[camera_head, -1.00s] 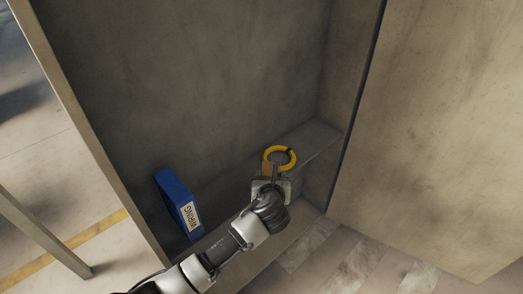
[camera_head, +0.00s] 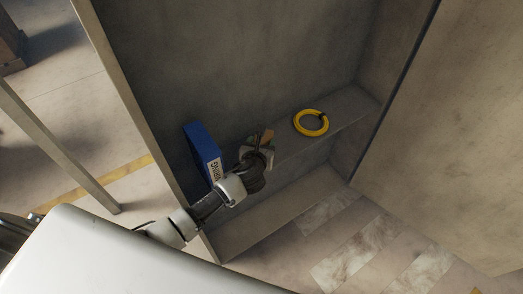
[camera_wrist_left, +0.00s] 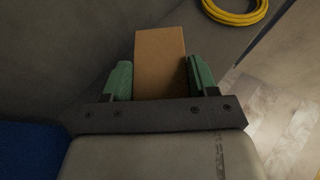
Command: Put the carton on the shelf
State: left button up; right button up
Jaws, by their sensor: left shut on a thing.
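The carton (camera_head: 267,135) is a small brown box, mostly hidden by my gripper in the head view. In the left wrist view the carton (camera_wrist_left: 160,62) stands between the green fingers. My left gripper (camera_head: 260,144) is shut on it; the fingers also show in the wrist view (camera_wrist_left: 158,82). The shelf (camera_head: 346,108) is a grey ledge inside the cabinet, and the carton is over its left part. I cannot tell whether the carton touches the shelf. My right gripper is not in view.
A blue binder (camera_head: 203,152) stands on the shelf just left of my gripper. A yellow cable ring (camera_head: 311,123) lies on the shelf to the right. Cabinet walls bound both sides. The shelf right of the ring is bare.

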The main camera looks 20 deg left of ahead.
pick_arm(q)
notch_tip(320, 180, down, 3)
jog(key=shift+w+f+b, duration=0.1)
jog(key=shift+b, duration=0.2)
jog(key=o, duration=0.9)
jog(key=shift+o, duration=0.2)
jog(key=p+v, duration=0.1)
jog(key=v, duration=1.1)
jog(key=shift+p, duration=0.3)
jog(key=shift+d, duration=0.1)
